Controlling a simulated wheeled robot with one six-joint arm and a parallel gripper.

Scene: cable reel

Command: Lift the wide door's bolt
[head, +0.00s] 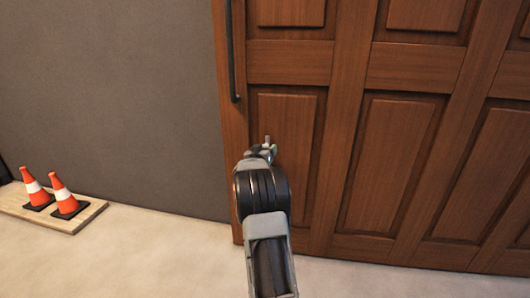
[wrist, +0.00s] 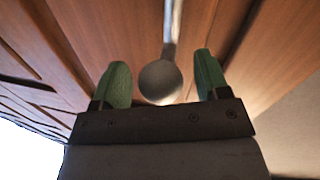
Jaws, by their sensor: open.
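The wide door (head: 410,70) is brown panelled wood and fills the right of the head view. In the wrist view a thin rod ending in a round grey knob (wrist: 160,82), which looks like the bolt's handle, stands against the wood. My gripper (wrist: 163,80) is open, its two green fingertips on either side of the knob with a gap at each side. In the head view my gripper (head: 265,152) is in front of the door's lower left part; my own wrist hides most of the bolt there.
A long black pull handle (head: 232,50) runs down the door's left edge, above my gripper. Two orange-and-white cones (head: 63,194) stand on a wooden board (head: 88,217) by the grey wall (head: 110,90). The pale floor (head: 150,262) between the board and the door is clear.

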